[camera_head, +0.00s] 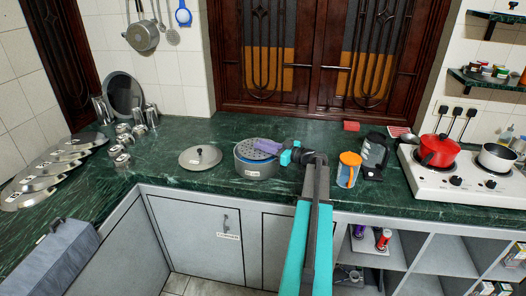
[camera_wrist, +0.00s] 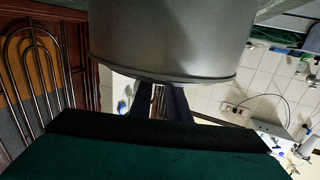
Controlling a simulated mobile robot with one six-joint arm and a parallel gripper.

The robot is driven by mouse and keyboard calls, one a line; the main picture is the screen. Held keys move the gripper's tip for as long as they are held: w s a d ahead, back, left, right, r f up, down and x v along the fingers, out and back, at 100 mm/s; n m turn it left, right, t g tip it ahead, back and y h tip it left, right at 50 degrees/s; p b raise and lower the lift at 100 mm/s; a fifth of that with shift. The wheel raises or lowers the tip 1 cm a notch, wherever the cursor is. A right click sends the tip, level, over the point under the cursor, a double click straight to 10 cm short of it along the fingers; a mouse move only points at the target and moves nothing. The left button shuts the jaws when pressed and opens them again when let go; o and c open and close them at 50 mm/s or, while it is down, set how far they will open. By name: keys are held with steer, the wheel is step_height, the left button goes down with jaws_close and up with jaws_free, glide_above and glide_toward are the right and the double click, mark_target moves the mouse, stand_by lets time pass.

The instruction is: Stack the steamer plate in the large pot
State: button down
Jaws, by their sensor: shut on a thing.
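The large pot (camera_head: 257,171) is grey with a white label and stands on the green counter. The grey perforated steamer plate (camera_head: 258,154) is at the pot's mouth, and a blue band shows around it.
A lid (camera_head: 200,157) lies left of the pot. An orange-topped jar (camera_head: 348,170) and a dark appliance (camera_head: 373,156) stand to the right, before the stove (camera_head: 465,180) with its red pot (camera_head: 438,151). Several lids and cups fill the left counter.

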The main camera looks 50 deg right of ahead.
steer(key=shift+f+p, duration=0.3)
steer(key=shift+f, duration=1.05)
steer(key=shift+s+a+f, duration=0.1)
steer(key=shift+f, duration=0.3)
